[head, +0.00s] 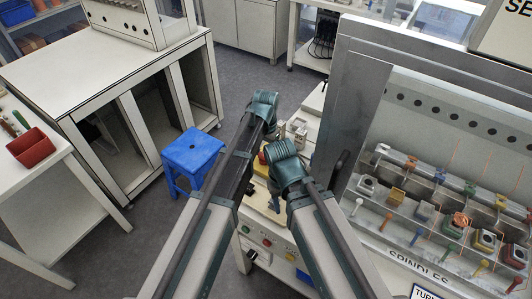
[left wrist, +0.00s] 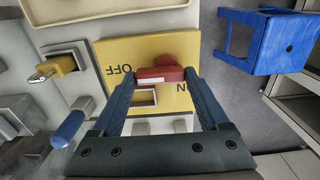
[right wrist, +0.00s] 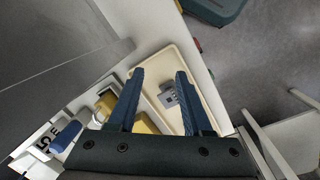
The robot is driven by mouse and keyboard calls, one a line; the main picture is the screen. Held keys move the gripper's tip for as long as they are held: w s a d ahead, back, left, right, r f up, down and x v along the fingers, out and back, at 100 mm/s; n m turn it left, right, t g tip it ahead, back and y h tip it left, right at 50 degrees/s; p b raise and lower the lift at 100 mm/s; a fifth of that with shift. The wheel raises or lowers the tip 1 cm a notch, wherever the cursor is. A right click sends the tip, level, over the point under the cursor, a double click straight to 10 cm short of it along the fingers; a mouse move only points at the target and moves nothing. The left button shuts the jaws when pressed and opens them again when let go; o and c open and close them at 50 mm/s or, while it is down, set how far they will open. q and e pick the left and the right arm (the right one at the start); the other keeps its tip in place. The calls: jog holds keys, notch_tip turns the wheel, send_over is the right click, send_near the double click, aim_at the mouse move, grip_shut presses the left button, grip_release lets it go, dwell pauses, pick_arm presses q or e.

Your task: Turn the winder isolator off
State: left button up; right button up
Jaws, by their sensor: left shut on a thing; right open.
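The winder isolator is a yellow plate (left wrist: 114,58) with OFF and ON printed on it, upside down in the left wrist view, and a red handle (left wrist: 160,74). My left gripper (left wrist: 160,78) is shut on the red handle, with one finger at each side of it. The handle lies across the plate between the two words. In the head view my wrists hide most of the isolator. My right gripper (right wrist: 160,78) is open and empty, above a beige tray (right wrist: 208,108) holding a small grey block (right wrist: 168,96).
A yellow padlock-like piece (left wrist: 58,66) and a blue-handled part (left wrist: 68,130) are beside the plate. A blue stool (head: 190,152) stands on the floor to the left. A spindle rack (head: 435,85) with several coloured pieces fills the right.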

dwell(0.4)
pick_arm(q)
jog(key=o, duration=1.2)
jog(key=shift+o, duration=0.2)
jog(key=shift+r, duration=0.15)
pick_arm(e)
jog(key=shift+r, duration=0.15)
pick_arm(q)
notch_tip(320, 180, up, 14)
jog(key=p, duration=1.4)
jog(key=shift+f, duration=0.25)
pick_arm(e)
notch_tip(320, 180, up, 14)
jog(key=shift+f, duration=0.2)
